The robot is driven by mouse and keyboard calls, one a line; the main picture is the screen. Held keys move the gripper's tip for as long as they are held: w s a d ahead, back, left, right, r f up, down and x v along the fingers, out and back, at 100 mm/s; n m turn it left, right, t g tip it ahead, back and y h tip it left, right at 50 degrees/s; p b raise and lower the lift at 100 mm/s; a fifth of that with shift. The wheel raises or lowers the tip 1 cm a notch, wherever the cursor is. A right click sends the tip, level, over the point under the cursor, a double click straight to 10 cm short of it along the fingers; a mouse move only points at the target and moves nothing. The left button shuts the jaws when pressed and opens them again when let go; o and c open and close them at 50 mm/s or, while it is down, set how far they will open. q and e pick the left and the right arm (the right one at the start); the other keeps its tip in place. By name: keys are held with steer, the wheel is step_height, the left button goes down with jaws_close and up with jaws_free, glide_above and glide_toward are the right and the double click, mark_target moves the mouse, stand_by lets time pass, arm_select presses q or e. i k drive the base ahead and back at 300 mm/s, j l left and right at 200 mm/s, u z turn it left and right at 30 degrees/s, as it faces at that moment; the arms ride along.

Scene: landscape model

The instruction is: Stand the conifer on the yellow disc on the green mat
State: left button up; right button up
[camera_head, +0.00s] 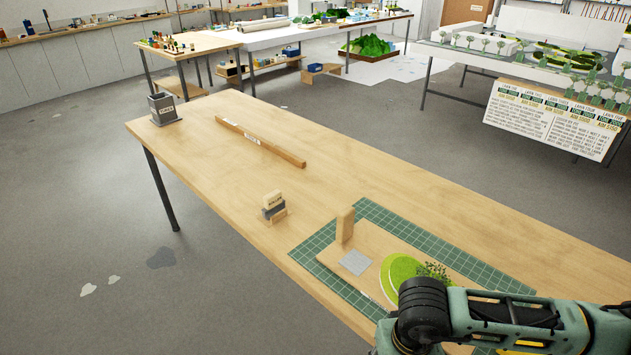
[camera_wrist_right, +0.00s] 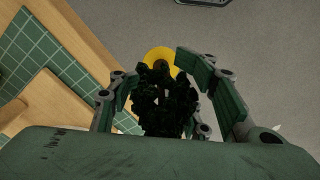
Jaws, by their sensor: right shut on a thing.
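The conifer (camera_wrist_right: 165,104) is a dark green, bushy tree in the right wrist view. My right gripper (camera_wrist_right: 168,100) is shut on it. A yellow disc (camera_wrist_right: 158,54) shows just beyond the foliage, with grey floor around it; it looks like the conifer's base, though the join is hidden. The green mat (camera_head: 370,213) is a gridded cutting mat on the wooden table, and it also shows at the left of the right wrist view (camera_wrist_right: 61,100). In the head view my right arm covers the lower right, and its fingers are not visible. My left gripper is not in view.
A wooden board (camera_head: 383,244) on the mat bears an upright wooden block (camera_head: 345,226), a grey square (camera_head: 355,262), a green mound (camera_head: 398,270) and a leafy bush (camera_head: 436,270).

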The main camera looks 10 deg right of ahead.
mark_target(255, 191)
steer(key=i+j+z, duration=0.1)
steer(key=i+j, duration=0.3)
steer(key=j, duration=0.2)
steer(key=i+j+z, duration=0.15)
steer(key=j, duration=0.2)
steer(key=i+j, duration=0.2)
steer(key=i+j+z, duration=0.15)
steer(key=j, duration=0.3)
